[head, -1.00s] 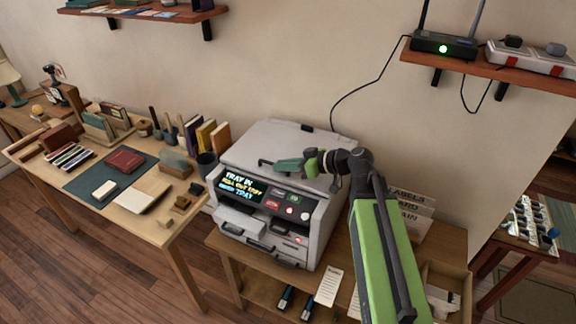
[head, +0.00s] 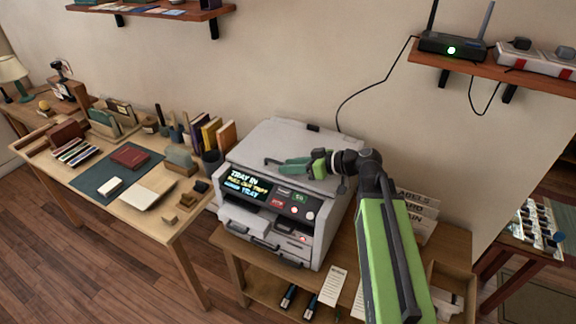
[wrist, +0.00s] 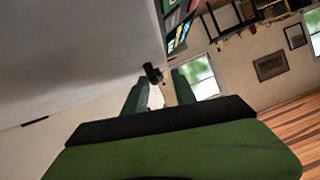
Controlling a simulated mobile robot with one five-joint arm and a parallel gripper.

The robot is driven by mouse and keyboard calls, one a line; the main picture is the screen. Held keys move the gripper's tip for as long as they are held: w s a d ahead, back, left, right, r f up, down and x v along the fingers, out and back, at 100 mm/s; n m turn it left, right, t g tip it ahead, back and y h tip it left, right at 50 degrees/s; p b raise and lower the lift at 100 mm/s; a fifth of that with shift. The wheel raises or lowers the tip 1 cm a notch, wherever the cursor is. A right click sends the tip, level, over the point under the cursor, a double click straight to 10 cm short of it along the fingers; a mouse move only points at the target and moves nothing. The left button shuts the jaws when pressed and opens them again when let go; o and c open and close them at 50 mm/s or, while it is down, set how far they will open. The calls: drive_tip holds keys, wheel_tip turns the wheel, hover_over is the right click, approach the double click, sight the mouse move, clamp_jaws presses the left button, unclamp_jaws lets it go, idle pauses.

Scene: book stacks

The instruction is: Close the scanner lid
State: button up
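The scanner (head: 262,228) is a grey-white machine on a wooden stand, with a dark front panel and lit display (head: 247,184). Its pale lid (head: 285,135) lies flat or nearly flat across the top; I cannot tell whether a small gap remains. My gripper (head: 276,162) is low over the front part of the lid, reaching in from the right. In the wrist view its two fingers (wrist: 158,92) stand apart with nothing held between them. A broad grey surface fills the left there, probably the lid. Whether the gripper touches the lid is unclear.
A desk (head: 184,218) with books and stationery stands left of the scanner. A wall shelf (head: 490,70) with a router (head: 452,46) hangs at upper right, its cable running down behind the scanner. Label holders (head: 416,212) stand right, partly behind my arm.

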drive_tip(key=p+v, duration=0.5)
drive_tip(key=v, duration=1)
drive_tip(key=shift+s+d+r, duration=0.15)
drive_tip(key=shift+s+d, duration=0.15)
drive_tip(key=shift+d, duration=0.25)
